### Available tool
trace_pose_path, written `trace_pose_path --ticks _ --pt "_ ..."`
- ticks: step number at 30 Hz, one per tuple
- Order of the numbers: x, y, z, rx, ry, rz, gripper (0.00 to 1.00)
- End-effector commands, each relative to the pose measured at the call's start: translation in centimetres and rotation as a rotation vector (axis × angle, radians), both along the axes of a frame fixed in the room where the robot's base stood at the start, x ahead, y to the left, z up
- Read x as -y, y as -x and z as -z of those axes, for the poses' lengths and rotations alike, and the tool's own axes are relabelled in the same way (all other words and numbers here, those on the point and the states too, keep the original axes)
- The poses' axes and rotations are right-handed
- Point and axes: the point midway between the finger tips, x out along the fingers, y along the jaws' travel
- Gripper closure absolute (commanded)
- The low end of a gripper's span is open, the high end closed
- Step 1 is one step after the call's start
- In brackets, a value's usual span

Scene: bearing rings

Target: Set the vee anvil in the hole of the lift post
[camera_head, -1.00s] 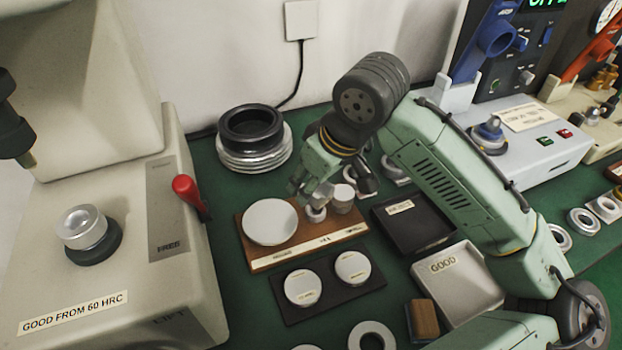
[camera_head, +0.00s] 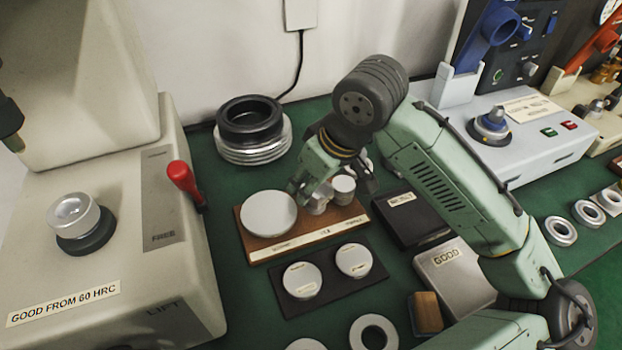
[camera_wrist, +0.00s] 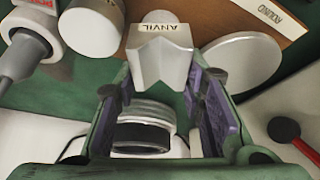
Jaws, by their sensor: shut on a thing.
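The vee anvil (camera_wrist: 160,42) is a grey metal piece with a V-shaped notch and an "ANVIL" label. It is between the fingers of my gripper (camera_wrist: 158,74), which is shut on it. In the head view the anvil (camera_head: 319,204) is partly hidden by my gripper (camera_head: 307,190), at the wooden board; I cannot tell whether it touches the board. The lift post (camera_head: 75,213) is a bright metal cylinder on a dark collar, on the beige machine at the left, far from my gripper. Its top looks round and recessed.
The wooden board (camera_head: 290,251) also carries a pale disc (camera_head: 268,213) and a short cylinder (camera_head: 343,188) close beside the anvil. A red-knobbed lever (camera_head: 183,178) stands at the machine's right edge. Stacked rings (camera_head: 250,130) stand behind the board.

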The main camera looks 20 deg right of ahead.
Motion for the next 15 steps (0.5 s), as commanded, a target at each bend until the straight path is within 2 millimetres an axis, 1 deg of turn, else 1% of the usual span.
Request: trace_pose_path --ticks 12,13,15 --pt "-0.03 0.00 1.10 0.001 -0.001 0.000 1.00" --pt "-0.03 0.00 1.08 0.001 -0.001 -0.001 0.63" --pt "-0.04 0.01 1.01 0.000 0.000 -0.001 0.59"
